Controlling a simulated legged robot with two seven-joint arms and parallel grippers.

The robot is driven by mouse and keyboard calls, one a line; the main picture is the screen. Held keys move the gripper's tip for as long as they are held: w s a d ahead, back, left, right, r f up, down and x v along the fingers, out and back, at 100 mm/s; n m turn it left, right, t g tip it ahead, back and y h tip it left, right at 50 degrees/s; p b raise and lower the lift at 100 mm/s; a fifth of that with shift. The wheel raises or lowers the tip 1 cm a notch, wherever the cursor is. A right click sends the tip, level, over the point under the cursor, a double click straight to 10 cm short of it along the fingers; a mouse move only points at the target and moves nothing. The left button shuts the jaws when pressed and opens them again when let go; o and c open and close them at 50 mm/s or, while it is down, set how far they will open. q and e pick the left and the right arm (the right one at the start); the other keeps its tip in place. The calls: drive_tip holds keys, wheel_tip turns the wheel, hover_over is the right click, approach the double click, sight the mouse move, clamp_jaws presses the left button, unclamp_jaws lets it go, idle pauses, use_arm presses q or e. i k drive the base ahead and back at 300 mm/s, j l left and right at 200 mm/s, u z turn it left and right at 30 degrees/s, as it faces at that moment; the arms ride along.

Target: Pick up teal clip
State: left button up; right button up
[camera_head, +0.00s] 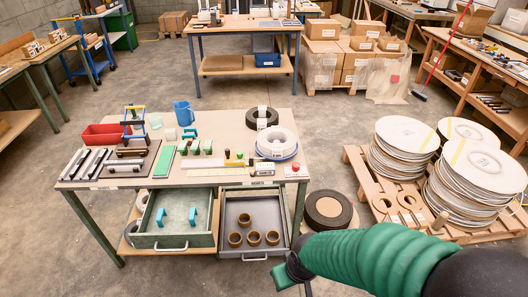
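Two teal clips lie in the open left drawer (172,241) of the workbench, one at its left side (161,217) and one at its right side (193,216). Several small green clip-like pieces (195,147) stand on the bench top; their exact shade and shape are hard to tell. My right arm comes in from the lower right in a green ribbed sleeve. Its gripper (291,275) is low in front of the bench, right of the drawers and apart from the clips. Its fingers are not clear. My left gripper is out of view.
The open right drawer (252,190) holds several brown rings. The bench top (225,121) carries a blue jug (184,113), a red bin (103,134), a hand press and rolls. A dark roll (328,210) and a pallet of white discs (480,164) stand on the right.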

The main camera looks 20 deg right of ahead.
sight(193, 212)
drive_tip(key=i+l+z, duration=0.15)
drive_tip(key=i, duration=0.2)
drive_tip(key=i+l+z, duration=0.15)
drive_tip(key=i, duration=0.25)
drive_tip(key=i+l+z, duration=0.15)
drive_tip(key=i, duration=0.25)
drive_tip(key=l, duration=0.1)
